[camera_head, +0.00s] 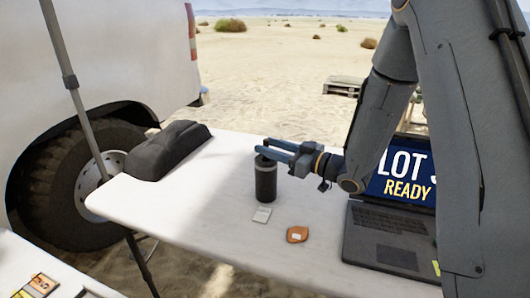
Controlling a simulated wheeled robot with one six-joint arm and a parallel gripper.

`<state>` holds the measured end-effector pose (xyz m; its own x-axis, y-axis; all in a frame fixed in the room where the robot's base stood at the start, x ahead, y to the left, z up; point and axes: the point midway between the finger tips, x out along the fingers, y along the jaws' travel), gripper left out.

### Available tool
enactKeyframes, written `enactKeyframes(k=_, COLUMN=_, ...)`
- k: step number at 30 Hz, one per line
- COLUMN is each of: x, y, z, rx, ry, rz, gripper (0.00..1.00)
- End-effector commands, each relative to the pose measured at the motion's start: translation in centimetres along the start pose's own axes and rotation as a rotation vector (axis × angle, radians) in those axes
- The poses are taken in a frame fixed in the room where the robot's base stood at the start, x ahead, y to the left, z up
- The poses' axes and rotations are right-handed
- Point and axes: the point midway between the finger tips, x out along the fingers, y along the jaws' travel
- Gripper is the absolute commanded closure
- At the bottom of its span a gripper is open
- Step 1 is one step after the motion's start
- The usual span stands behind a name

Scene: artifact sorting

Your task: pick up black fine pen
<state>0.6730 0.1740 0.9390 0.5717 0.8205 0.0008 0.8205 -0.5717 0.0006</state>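My gripper (260,147) points to the left over the white table, with its two blue-grey fingers a small gap apart. I see nothing held between them. A dark cylindrical container (265,182) stands upright just below the fingertips, and the fingers overlap its top edge in this view. I cannot tell whether they touch it. I cannot make out a black fine pen anywhere; the inside of the container does not show.
A pole (90,125) stands at the left, before a vehicle (110,60). The table's left front is clear.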

Motion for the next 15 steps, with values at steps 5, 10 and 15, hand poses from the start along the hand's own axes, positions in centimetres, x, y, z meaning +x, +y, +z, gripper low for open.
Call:
enactKeyframes(k=5, x=1.6, y=0.1, z=0.3, rx=0.001, ry=-0.002, rz=0.003, gripper=0.64)
enactKeyframes(k=10, x=4.2, y=0.1, z=0.7, rx=0.000, ry=0.000, rz=0.002, gripper=0.64)
enactKeyframes(k=15, x=5.6, y=0.1, z=0.8, rx=0.001, ry=-0.001, rz=0.003, gripper=0.64)
